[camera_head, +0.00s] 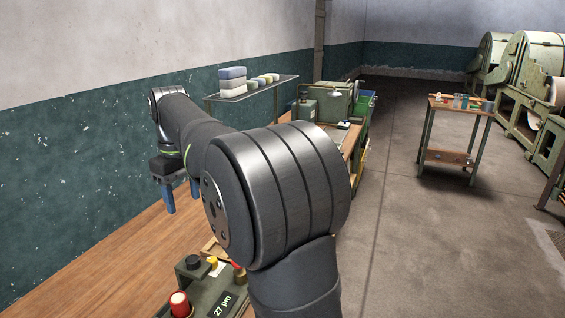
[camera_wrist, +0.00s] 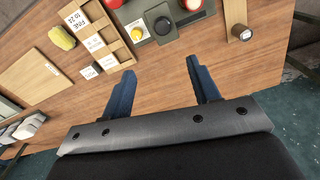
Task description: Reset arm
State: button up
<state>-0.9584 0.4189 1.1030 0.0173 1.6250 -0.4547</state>
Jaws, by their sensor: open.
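My gripper (camera_head: 181,196) shows at the left in the head view, with its blue fingers pointing down above the wooden bench. In the wrist view my gripper (camera_wrist: 163,88) has its two blue fingers spread apart with nothing between them. Bare bench top (camera_wrist: 160,75) lies below the fingers. My dark arm fills the middle of the head view and hides part of the bench behind it.
A green control box (camera_head: 208,290) with a red knob and a "27 µm" display stands on the bench. A wooden rack (camera_wrist: 95,38) with labelled cards lies beside it. A small cart (camera_head: 447,157) stands right.

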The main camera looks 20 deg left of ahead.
jog(key=shift+f, duration=0.15)
jog(key=f, duration=1.7)
jog(key=shift+s+f, duration=0.15)
jog(key=shift+s, duration=0.05)
jog(key=shift+o, duration=1.4)
jog(key=shift+r, duration=0.2)
jog(key=o, duration=0.7)
jog(key=shift+n, duration=0.4)
notch_tip(320, 180, up, 7)
jog(key=shift+a+r, duration=0.1)
notch_tip(320, 180, up, 9)
jog(key=s+d+n, duration=0.1)
jog(key=d, duration=0.1)
send_over(193, 257)
jog(key=shift+y, duration=0.3)
jog(key=f, duration=0.6)
jog(key=s+d+f, duration=0.1)
jog(key=f, duration=0.2)
jog(key=shift+f, duration=0.15)
